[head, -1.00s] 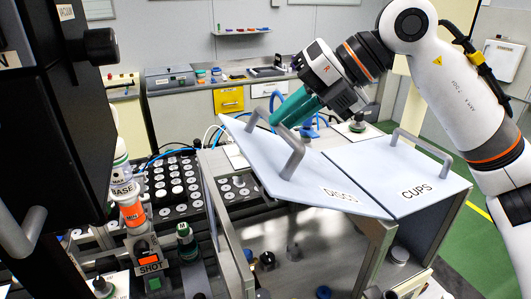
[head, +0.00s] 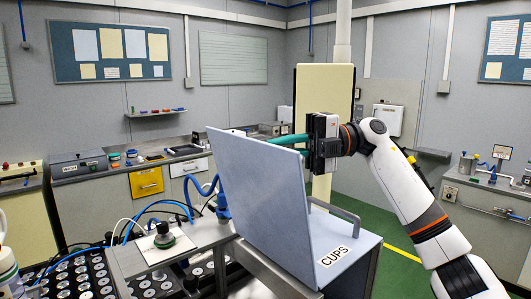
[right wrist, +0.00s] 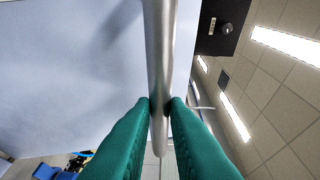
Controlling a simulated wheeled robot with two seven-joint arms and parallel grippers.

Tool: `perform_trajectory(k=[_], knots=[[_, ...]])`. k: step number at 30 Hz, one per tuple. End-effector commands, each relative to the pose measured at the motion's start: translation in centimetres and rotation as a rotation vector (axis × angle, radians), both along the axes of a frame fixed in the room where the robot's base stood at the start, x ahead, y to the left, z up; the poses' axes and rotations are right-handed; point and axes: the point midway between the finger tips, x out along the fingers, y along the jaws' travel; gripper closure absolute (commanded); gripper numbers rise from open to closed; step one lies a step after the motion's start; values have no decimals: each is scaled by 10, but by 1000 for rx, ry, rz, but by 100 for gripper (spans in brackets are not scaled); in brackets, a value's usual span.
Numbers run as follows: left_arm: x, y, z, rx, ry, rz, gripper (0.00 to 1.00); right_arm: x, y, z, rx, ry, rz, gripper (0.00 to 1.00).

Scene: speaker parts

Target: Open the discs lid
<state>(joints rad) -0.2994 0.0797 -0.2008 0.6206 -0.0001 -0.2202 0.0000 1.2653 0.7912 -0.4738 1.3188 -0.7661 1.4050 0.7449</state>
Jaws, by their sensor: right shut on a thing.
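The discs lid (head: 255,195) is a pale grey panel raised steeply, close to upright, in the head view. Its plain underside faces me, so its label and handle are hidden there. My right gripper (head: 287,139) reaches in from the right behind the lid's top edge, with its green fingers partly hidden by the panel. In the right wrist view, the gripper (right wrist: 160,104) is shut on the grey bar handle (right wrist: 159,55), beside the lid's pale face (right wrist: 60,75). My left gripper is not in view.
The closed cups lid (head: 362,243), with its own grey handle (head: 334,212), lies just right of the raised panel. Trays of discs (head: 75,279) stand at the lower left. A white plate with a green-based part (head: 164,238) sits left of the lid.

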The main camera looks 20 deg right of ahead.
Motion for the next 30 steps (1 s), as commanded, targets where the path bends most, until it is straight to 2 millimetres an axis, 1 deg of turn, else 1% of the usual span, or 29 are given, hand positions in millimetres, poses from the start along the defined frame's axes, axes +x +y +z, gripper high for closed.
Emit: perform_trajectory(k=[3, 7, 20, 21, 23, 24, 25, 30], knots=[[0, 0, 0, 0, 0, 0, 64, 3, -9, 0, 38, 12, -3, 100], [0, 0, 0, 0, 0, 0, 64, 5, -14, -1, 59, 18, -2, 100], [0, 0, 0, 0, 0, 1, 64, 5, -15, -1, 67, 21, 0, 100], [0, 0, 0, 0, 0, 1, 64, 5, -15, -1, 67, 21, 0, 84], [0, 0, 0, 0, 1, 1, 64, 5, -15, -1, 66, 21, 0, 74], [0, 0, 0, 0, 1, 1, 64, 5, -15, -1, 66, 21, 0, 68], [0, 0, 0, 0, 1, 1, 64, 5, -15, -1, 66, 21, 0, 64], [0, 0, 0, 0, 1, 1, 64, 5, -15, -2, 65, 21, 0, 64]])
